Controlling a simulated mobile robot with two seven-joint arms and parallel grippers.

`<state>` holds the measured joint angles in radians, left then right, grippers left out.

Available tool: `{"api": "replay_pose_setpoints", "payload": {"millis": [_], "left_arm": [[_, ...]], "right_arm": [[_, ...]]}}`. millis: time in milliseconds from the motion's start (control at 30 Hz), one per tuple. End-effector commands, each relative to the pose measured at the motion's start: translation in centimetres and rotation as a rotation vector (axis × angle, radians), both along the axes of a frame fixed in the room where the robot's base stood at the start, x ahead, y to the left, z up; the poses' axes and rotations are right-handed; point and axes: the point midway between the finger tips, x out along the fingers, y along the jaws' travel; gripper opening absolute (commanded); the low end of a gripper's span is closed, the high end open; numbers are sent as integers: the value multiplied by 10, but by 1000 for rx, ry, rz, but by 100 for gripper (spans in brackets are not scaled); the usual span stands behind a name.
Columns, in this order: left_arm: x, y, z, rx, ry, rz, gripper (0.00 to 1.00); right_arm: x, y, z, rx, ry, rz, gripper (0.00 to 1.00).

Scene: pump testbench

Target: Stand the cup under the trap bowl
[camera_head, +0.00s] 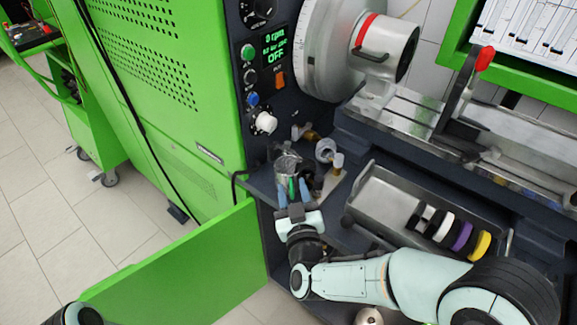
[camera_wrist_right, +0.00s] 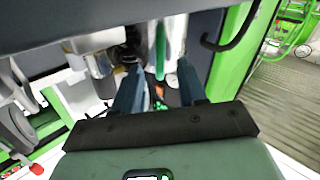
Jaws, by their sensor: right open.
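My right gripper (camera_head: 292,188) is at the small ledge below the control panel, its two blue fingers apart and pointing away from me. In the right wrist view the open fingers (camera_wrist_right: 157,78) have a green upright strip (camera_wrist_right: 160,48) between and beyond them. A greyish, glassy vessel (camera_head: 288,162) shows just beyond the fingertips in the head view. I cannot tell whether it is the trap bowl or the cup. No separate cup can be made out, and the fingers and fittings hide part of this spot. My left gripper is out of view.
Metal and brass fittings (camera_head: 326,152) crowd the ledge on the right. A grey tray (camera_head: 372,200) with several coloured rings stands right of the gripper. The open green door (camera_head: 180,268) is at the lower left, and the green cabinet (camera_head: 150,75) rises behind it.

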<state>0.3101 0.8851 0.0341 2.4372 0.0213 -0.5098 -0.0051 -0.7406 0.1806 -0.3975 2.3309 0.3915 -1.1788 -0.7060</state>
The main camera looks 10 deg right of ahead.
Motion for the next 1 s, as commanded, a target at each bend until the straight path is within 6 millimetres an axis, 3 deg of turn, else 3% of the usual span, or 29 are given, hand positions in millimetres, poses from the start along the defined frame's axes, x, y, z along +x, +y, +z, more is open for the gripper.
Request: {"api": "replay_pose_setpoints", "payload": {"millis": [367, 500, 1000], "left_arm": [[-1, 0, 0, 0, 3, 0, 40], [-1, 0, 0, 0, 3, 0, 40], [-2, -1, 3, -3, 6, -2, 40]], "right_arm": [[-3, 1, 0, 0, 0, -1, 41], [-3, 1, 0, 0, 0, -1, 0], [-3, 1, 5, 1, 0, -2, 0]]}}
